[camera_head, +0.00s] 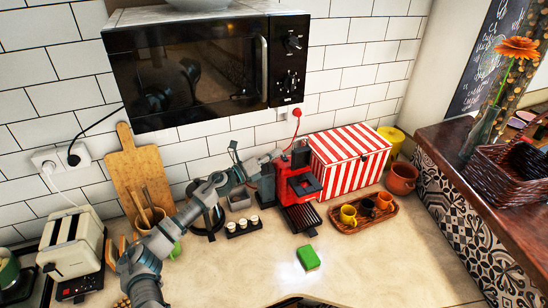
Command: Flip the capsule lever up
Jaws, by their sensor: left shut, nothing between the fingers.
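The red coffee capsule machine (302,186) stands on the counter against the striped box, with a dark drip tray at its front. Its capsule lever is too small and too close to my gripper to make out, so I cannot tell its position. My left arm comes in from the lower left. My left gripper (275,156) is shut and empty at the upper left side of the machine, by its top. I cannot tell whether it touches the machine. My right gripper is not in view.
A small rack of white capsules (243,227) stands left of the machine. A green sponge (308,258) lies in front. A wooden tray (349,226) with cups and a red-and-white striped box (350,153) stand right. The microwave (205,70) hangs above. The front counter is mostly clear.

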